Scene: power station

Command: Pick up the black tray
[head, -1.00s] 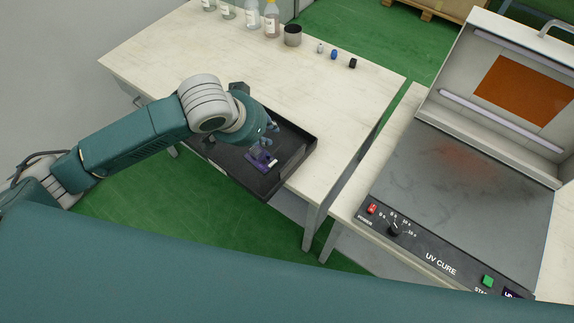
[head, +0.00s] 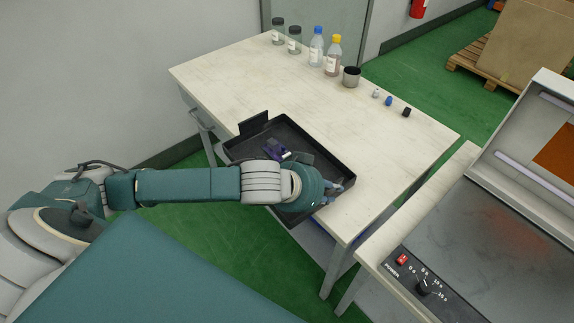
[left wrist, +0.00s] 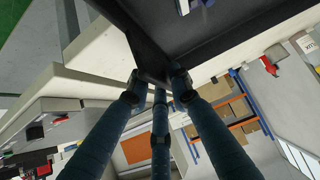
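The black tray (head: 336,158) lies on the pale table and juts out over its front edge. A small purple piece with light parts (head: 277,149) lies inside it. A black upright flap (head: 254,124) stands at its back left corner. My left gripper (head: 335,190) is at the tray's right side, and my forearm hides part of the front of the tray. In the left wrist view, the gripper's fingers (left wrist: 159,82) are close around a piece of the tray's wall (left wrist: 140,38); whether they press on it cannot be told. My right gripper is out of view.
The UV cure box (head: 480,240) stands on a second table at right. The pale table's (head: 400,150) middle is clear.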

